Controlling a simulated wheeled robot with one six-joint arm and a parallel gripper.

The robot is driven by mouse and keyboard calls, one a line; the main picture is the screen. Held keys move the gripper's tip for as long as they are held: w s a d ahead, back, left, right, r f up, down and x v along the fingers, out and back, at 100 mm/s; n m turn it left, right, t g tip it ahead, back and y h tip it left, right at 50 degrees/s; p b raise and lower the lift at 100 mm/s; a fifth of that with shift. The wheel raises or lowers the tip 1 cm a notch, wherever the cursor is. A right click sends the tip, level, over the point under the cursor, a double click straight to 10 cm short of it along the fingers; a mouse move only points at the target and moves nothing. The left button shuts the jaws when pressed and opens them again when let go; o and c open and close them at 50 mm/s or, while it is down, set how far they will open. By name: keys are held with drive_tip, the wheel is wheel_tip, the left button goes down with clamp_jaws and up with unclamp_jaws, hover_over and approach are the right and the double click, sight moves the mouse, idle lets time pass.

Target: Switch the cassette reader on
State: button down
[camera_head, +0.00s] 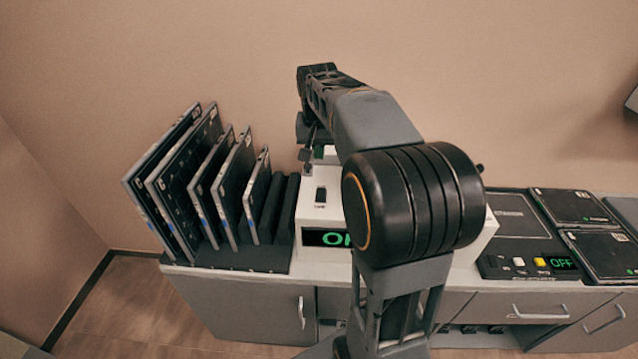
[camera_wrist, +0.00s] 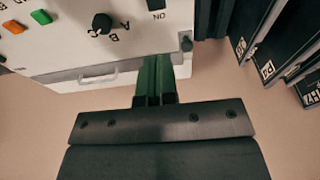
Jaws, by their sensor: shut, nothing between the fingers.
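The white box on the counter, apparently the cassette reader (camera_head: 312,235), has a dark rocker switch (camera_head: 321,194) on its sloping face. Its green-lit display (camera_head: 325,238) shows an "O" and part of another letter; my arm covers the rest. In the wrist view, the white box (camera_wrist: 62,52) carries a black knob (camera_wrist: 102,23) marked A, B, C, and a dark switch (camera_wrist: 158,3) labelled "ON" at the top edge. My gripper (camera_wrist: 155,62) is shut and empty, its green fingers near the box's edge; contact cannot be told.
A rack (camera_head: 240,257) of several upright dark cassettes (camera_head: 185,190) stands left of the box. To the right, a dark panel (camera_head: 530,268) with buttons shows "OFF", beside flat dark cassettes (camera_head: 572,207). Cabinet doors and handles (camera_head: 302,312) lie below the counter.

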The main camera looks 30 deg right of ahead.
sight(319, 188)
drive_tip(key=f, duration=0.4)
drive_tip(key=w+d+f, duration=0.1)
drive_tip(key=f, duration=0.3)
drive_tip(key=w+f, duration=0.1)
drive_tip(key=f, duration=0.3)
drive_tip(key=shift+d+f, duration=0.15)
drive_tip(key=shift+f, duration=0.15)
drive_tip(key=shift+p, duration=0.3)
